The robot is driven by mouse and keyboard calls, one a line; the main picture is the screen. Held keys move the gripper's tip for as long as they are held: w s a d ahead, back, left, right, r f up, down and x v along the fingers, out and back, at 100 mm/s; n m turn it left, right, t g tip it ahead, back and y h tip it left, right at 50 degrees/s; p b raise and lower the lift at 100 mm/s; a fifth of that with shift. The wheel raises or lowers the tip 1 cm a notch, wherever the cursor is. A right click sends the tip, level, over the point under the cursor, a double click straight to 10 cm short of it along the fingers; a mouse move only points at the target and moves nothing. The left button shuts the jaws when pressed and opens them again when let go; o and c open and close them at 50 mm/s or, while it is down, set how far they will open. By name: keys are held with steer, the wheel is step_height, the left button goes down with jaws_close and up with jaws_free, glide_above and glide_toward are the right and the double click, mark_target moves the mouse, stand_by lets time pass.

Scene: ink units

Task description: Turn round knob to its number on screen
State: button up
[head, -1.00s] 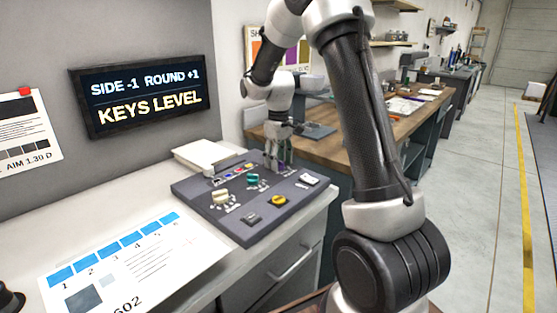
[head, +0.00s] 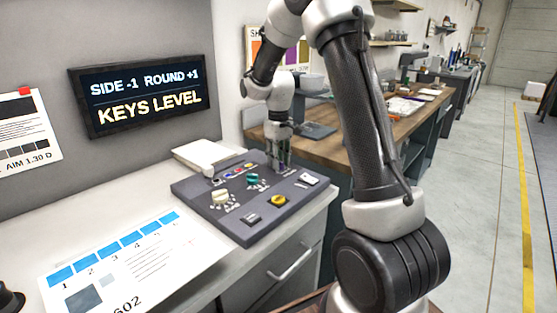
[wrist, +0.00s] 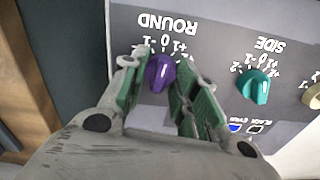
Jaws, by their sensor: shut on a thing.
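The screen (head: 140,92) on the wall reads "SIDE -1 ROUND +1" and "KEYS LEVEL". The purple round knob (wrist: 160,73) sits by the label ROUND on the dark control panel (head: 240,222). My gripper (wrist: 157,84) has its green-padded fingers on both sides of this knob and is shut on it. In the head view my gripper (head: 279,165) reaches down to the panel's far right part and hides the knob. The scale marks around the knob show upside down in the wrist view; I cannot tell exactly which its pointer meets.
The teal SIDE knob (wrist: 255,86) stands beside the purple one. A cream knob (head: 220,196), a yellow knob (head: 279,200) and small coloured buttons are also on the panel. A printed sheet (head: 130,262) lies on the white counter (head: 120,210).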

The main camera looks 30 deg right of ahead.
steer(key=shift+m, duration=2.1)
steer(key=o, duration=1)
step_height(320, 180, up, 12)
steer(key=shift+r, duration=0.1)
steer(key=shift+w, duration=0.1)
